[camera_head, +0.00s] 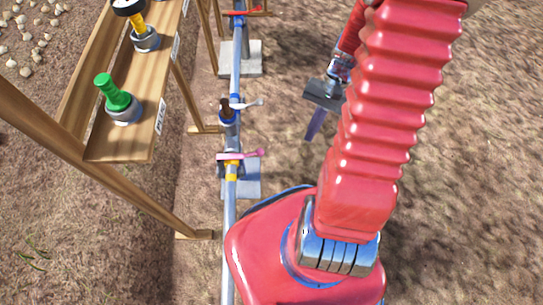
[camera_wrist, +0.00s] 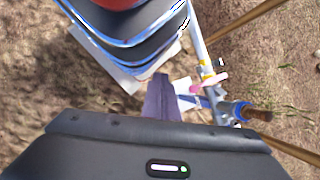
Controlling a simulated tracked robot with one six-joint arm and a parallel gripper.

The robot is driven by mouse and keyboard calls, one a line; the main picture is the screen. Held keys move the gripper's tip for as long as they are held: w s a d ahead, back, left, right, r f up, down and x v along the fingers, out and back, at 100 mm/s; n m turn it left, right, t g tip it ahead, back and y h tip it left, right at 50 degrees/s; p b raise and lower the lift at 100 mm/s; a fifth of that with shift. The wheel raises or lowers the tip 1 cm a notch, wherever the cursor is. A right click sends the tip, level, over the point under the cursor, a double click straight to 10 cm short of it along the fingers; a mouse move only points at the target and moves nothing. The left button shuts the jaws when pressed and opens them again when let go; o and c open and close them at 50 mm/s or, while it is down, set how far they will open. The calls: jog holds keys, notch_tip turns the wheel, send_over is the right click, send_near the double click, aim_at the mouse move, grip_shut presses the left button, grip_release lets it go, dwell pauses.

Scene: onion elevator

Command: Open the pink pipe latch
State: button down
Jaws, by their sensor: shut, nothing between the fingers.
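The pink pipe latch (camera_head: 241,155) is a short lever on the grey pipe, beside a yellow fitting. In the head view it lies across the pipe, its free end pointing right. It also shows in the wrist view (camera_wrist: 208,82), right of the fingers. My gripper (camera_head: 314,126) hangs to the right of the pipe, apart from the latch and a little higher in the picture. In the wrist view my gripper's purple fingers (camera_wrist: 162,100) are together and hold nothing.
A white latch (camera_head: 246,104) and a red latch (camera_head: 246,12) sit further along the grey pipe (camera_head: 228,205). A wooden shelf (camera_head: 140,125) bears a green-handled item (camera_head: 113,92) and a yellow one (camera_head: 139,25). Wooden posts stand left of the pipe. Bare ground lies right.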

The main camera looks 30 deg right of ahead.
notch_tip(320, 180, down, 28)
jog(key=s+a+m+t+y, duration=0.2)
jog(key=m+t+y, duration=0.6)
jog(key=m, duration=0.7)
jog(key=w+d+m+t, duration=0.1)
jog(key=w+d+m, duration=0.1)
jog(key=w, duration=0.3)
jog(key=shift+d+t, duration=0.3)
jog(key=shift+d, duration=0.4)
jog(key=shift+r, duration=0.1)
jog(key=w+a, duration=0.6)
jog(key=a, duration=0.3)
jog(key=shift+w+a+r, duration=0.3)
jog(key=shift+a, duration=0.05)
jog(key=shift+d+r, duration=0.1)
jog(key=shift+r, duration=0.1)
